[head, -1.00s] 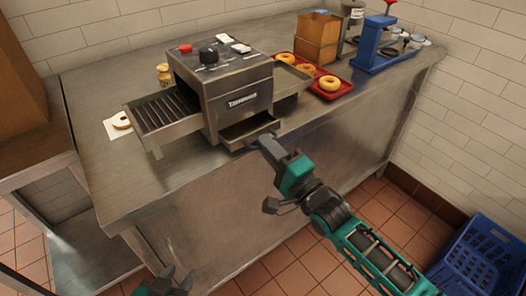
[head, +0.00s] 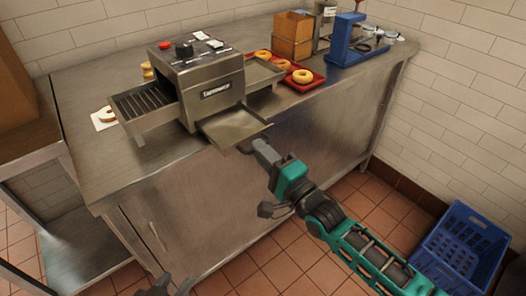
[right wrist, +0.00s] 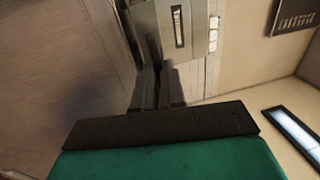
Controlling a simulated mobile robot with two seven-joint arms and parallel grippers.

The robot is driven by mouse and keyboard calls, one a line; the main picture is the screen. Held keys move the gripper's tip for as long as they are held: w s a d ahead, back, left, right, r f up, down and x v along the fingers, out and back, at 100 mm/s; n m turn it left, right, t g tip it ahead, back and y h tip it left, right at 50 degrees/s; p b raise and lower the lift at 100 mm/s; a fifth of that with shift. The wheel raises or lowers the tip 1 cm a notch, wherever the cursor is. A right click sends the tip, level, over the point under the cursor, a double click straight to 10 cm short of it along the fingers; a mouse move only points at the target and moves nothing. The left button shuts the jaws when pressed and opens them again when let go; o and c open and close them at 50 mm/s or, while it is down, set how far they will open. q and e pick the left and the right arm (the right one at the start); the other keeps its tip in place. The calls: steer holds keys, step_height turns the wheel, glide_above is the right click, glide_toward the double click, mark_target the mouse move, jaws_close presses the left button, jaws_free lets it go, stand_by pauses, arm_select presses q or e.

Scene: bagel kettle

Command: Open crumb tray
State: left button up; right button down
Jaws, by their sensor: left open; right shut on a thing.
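The steel conveyor toaster (head: 206,88) stands on the steel counter, with its wire belt sloping out on the left. Its crumb tray (head: 233,127) is pulled well out from the slot under the front and sticks out past the counter's front edge. My right gripper (head: 256,147) is shut on the crumb tray's front edge; its dark fingers (right wrist: 158,88) show close together in the right wrist view, where they hide the grip itself. My left gripper (head: 170,288) is low at the bottom edge of the head view, open, empty and partly cut off.
On the counter (head: 95,165), a red tray (head: 314,83) of bagels, a cardboard box (head: 292,36) and a blue press-like device (head: 345,42) stand to the right. A blue crate (head: 462,240) sits on the floor.

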steer(key=c, duration=1.5)
jaws_free()
steer(key=v, duration=1.2)
steer(key=shift+s+d, duration=0.2)
steer(key=shift+s, duration=0.15)
steer(key=shift+f, duration=0.15)
